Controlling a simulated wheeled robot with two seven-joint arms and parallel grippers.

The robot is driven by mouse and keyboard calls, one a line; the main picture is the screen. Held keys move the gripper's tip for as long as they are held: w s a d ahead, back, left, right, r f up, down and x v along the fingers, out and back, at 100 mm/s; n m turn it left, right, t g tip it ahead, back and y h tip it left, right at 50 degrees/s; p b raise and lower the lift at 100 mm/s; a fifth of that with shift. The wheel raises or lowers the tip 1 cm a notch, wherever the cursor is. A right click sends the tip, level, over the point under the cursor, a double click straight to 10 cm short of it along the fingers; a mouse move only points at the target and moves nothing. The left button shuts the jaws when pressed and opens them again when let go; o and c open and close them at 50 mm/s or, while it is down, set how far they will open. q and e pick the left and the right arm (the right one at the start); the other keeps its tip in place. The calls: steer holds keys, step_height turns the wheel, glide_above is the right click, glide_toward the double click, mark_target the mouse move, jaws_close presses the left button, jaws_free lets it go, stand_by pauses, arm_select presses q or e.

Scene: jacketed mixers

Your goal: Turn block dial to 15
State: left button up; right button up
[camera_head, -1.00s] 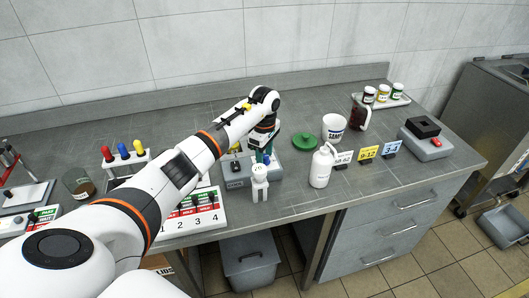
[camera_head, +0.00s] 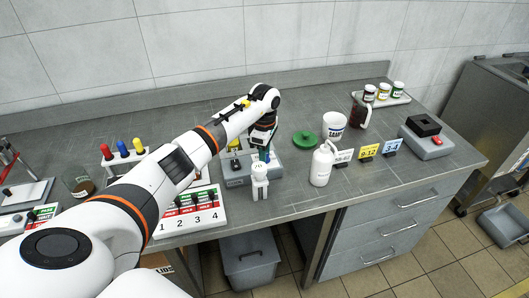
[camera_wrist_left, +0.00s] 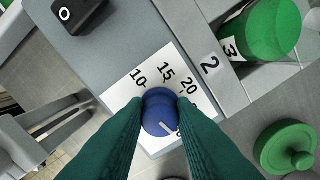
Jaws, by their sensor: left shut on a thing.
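The blue dial (camera_wrist_left: 161,112) sits on a white scale plate (camera_wrist_left: 120,92) that reads 10, 15 and 20, with another mark partly hidden at the right. In the head view the dial is hard to make out behind the gripper. The dial's block (camera_head: 238,182) is grey and stands on the counter. My right gripper is not in view.
A white shaker (camera_head: 260,182) stands close in front of the gripper. A green lid (camera_head: 305,140), a white jug (camera_head: 322,164) and a white cup (camera_head: 333,126) stand to the right. A numbered switch panel (camera_head: 190,215) lies at the left. The counter behind the lid is clear.

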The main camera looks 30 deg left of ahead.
arm_select(q)
steer(key=n, duration=0.2)
steer(key=shift+n+b, duration=0.3)
steer(key=shift+n, duration=0.1)
steer(key=n, duration=0.9)
steer(key=shift+n, duration=0.4)
steer(key=n, duration=0.6)
steer(key=shift+d+r, duration=0.1)
steer(key=n+p, duration=0.1)
steer(key=n, duration=0.5)
steer(key=shift+p, duration=0.35)
steer(key=shift+n, duration=0.3)
steer(key=o, duration=1)
